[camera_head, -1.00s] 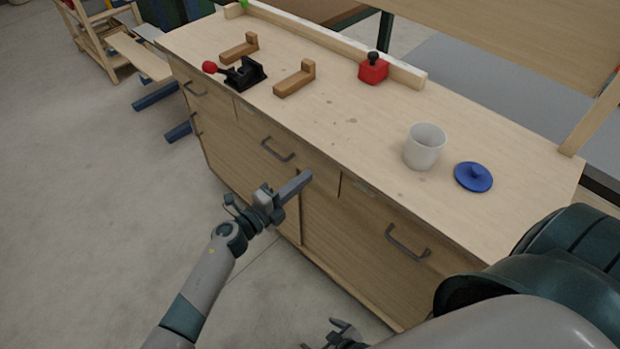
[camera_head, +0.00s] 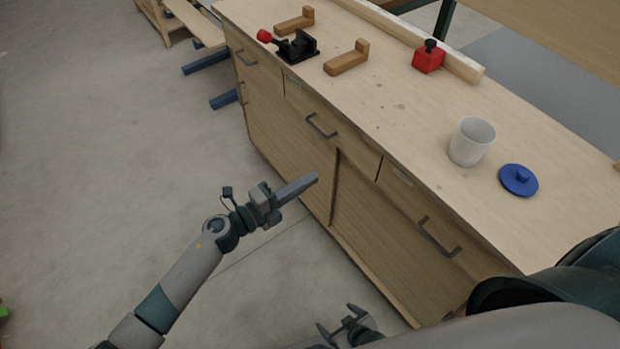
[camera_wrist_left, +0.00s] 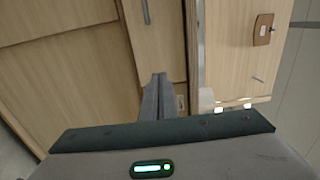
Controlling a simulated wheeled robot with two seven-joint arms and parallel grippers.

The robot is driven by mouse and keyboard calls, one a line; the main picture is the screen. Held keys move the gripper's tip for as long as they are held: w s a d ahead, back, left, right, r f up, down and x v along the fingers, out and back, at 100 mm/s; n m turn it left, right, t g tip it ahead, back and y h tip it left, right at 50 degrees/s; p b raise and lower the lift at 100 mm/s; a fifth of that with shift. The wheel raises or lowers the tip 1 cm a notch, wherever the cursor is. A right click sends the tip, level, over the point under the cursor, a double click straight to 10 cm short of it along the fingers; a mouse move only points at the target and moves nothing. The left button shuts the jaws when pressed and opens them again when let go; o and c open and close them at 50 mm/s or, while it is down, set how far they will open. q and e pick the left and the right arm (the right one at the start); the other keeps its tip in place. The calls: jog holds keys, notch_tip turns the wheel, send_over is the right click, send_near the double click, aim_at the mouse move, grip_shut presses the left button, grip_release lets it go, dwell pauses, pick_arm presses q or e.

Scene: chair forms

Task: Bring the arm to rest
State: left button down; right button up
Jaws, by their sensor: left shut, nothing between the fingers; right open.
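My left gripper (camera_head: 312,181) is shut and empty. It hangs in the air in front of the wooden workbench's drawers, apart from them in the head view. In the left wrist view its two fingers (camera_wrist_left: 158,92) lie together, with wooden cabinet fronts beyond. My right gripper (camera_head: 342,325) is low at the bottom of the head view, open and empty, above the floor near the bench's foot. Part of my right arm covers the lower right corner.
The workbench (camera_head: 400,125) carries a white cup (camera_head: 472,142), a blue lid (camera_head: 518,180), a red block with a black knob (camera_head: 428,58), a black clamp with a red ball (camera_head: 297,46) and two wooden L-shaped pieces (camera_head: 347,60). Drawer handles (camera_head: 438,238) jut out.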

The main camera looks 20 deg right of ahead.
dwell(0.3)
pick_arm(q)
jog(key=s+a+f+n+t+y, duration=0.1)
jog(key=a+f+n+t+y, duration=0.3)
jog(key=a+f+n, duration=0.7)
jog(key=s+a+f+n+t+y, duration=0.1)
jog(key=a+f+n+t+y, duration=0.2)
jog(key=a+f+n+y, duration=0.55)
jog(key=s+a+f+n+g+y, duration=0.1)
jog(key=s+a+f+n+g, duration=0.1)
jog(key=s+f, duration=0.5)
jog(key=s+a+f+n+g+y, duration=0.1)
jog(key=s+a+f+n+g, duration=0.1)
jog(key=s+a+f+n, duration=0.3)
jog(key=s+a+f+n+g+y, duration=0.1)
jog(key=s+a+f+n, duration=0.2)
jog(key=s+a+f, duration=0.3)
jog(key=s+f, duration=0.5)
jog(key=shift+s+a+g, duration=0.2)
jog(key=shift+a+g, duration=0.15)
jog(key=shift+g, duration=0.05)
jog(key=shift+n, duration=0.25)
